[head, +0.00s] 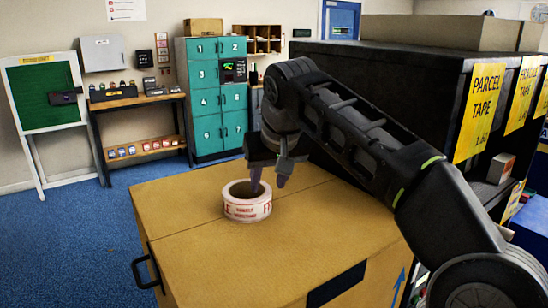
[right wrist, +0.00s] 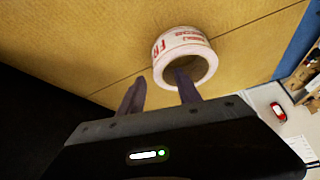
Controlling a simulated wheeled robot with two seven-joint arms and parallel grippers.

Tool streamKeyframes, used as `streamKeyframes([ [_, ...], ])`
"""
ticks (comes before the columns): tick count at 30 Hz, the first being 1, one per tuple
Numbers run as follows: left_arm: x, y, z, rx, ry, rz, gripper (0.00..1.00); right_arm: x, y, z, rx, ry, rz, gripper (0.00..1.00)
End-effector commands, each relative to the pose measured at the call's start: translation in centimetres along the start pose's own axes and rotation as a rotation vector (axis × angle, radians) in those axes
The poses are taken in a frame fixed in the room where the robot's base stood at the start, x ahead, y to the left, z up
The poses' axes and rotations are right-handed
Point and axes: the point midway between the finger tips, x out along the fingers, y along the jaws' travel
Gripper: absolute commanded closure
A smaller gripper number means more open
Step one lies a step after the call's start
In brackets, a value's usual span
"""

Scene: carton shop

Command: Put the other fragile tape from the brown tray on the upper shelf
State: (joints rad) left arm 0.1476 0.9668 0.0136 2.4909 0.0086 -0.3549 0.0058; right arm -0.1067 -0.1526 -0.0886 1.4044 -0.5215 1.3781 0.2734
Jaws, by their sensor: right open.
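A white tape roll with red print, the fragile tape (head: 248,210), lies flat on the top of a large brown carton (head: 200,260). My right gripper (head: 269,182) is open above the carton at the roll's far right side. In the right wrist view one finger of the right gripper (right wrist: 160,92) overlaps the hole of the fragile tape (right wrist: 180,46), and the other is outside the ring. I cannot tell whether either finger touches it. No brown tray is recognisable. My left gripper is not in view.
A black shelf unit (head: 400,68) stands at the right, with yellow tape labels (head: 486,112) and a small box (head: 500,168) on a lower level. Boxes (head: 440,32) lie on top of it. Teal lockers (head: 205,100) stand behind. The carton top around the roll is clear.

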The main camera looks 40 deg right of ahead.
Motion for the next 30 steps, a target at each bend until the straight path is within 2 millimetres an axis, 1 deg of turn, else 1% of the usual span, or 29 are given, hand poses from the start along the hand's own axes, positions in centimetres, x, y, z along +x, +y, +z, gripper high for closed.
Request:
streamKeyframes([
  [1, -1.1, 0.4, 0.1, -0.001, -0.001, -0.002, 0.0, -1.8, 0.1, -0.3, 0.001, 0.0, 0.001, 0.6],
  [3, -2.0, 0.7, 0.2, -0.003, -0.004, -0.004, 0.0, -3.6, 0.1, -0.4, 0.002, 0.001, 0.001, 0.6],
  [7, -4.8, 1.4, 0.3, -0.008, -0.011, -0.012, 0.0, -6.8, 0.1, -0.6, 0.002, 0.0, 0.002, 0.6],
  [8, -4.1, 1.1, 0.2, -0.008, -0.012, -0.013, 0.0, -6.2, 0.3, -0.2, 0.007, -0.002, 0.004, 0.6],
  [9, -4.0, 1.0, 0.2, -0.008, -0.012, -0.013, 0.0, -6.2, 0.4, -0.1, 0.008, -0.002, 0.005, 0.6],
  [18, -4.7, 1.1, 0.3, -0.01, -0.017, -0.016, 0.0, -8.0, 0.3, -0.1, 0.006, -0.001, 0.002, 0.6],
  [30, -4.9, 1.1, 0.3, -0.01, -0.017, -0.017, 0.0, -8.4, 0.0, 0.0, 0.0, -0.001, 0.001, 0.6],
])
